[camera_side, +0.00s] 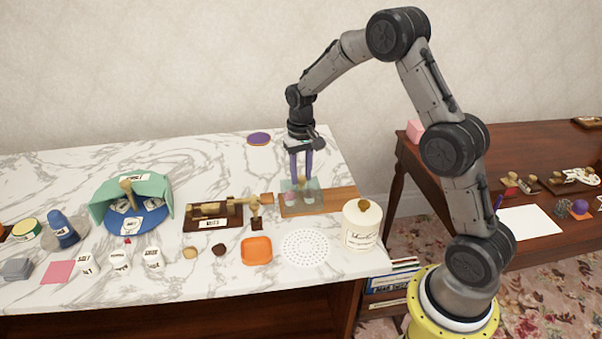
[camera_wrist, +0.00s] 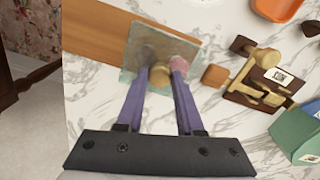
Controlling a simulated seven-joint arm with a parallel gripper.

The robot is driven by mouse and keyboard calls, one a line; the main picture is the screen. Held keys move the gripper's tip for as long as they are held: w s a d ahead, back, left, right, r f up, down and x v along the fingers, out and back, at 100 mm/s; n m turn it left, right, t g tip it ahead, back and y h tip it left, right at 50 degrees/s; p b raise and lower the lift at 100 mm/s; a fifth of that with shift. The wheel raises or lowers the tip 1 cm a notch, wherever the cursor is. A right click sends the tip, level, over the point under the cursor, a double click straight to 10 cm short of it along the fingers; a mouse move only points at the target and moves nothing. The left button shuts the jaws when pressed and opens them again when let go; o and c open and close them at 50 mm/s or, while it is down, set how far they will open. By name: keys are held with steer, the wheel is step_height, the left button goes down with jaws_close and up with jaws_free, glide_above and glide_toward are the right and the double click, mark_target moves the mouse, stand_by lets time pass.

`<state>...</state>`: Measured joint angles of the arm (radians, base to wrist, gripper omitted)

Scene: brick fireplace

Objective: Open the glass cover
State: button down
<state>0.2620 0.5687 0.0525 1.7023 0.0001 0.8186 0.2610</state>
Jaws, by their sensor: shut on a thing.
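The glass cover (camera_side: 314,195) is a clear, faintly green box on the wooden board (camera_side: 345,199) near the back right of the marble table. In the wrist view the glass cover (camera_wrist: 187,43) shows as a greenish square pane at an angle to the board (camera_wrist: 95,38). My gripper (camera_side: 301,179) points straight down at its top. Its two purple fingers (camera_wrist: 158,72) are shut on the cover's top, with a tan knob-like piece between the tips. A pinkish thing shows beside the tips; whether it is under the glass is unclear. I cannot tell whether the cover is raised.
A white lidded jar (camera_side: 361,226) stands in front of the board. A white perforated disc (camera_side: 305,247) and an orange tray (camera_side: 256,251) lie forward. A dark wooden stand with tan parts (camera_side: 212,213) is to the left. A purple disc (camera_side: 259,138) lies behind.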

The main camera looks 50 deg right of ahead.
steer(key=s+d, duration=0.8)
steer(key=shift+w+r, duration=0.1)
steer(key=c, duration=0.5)
jaws_free()
steer(key=shift+c, duration=0.2)
step_height(320, 180, up, 14)
steer(key=shift+a, duration=0.1)
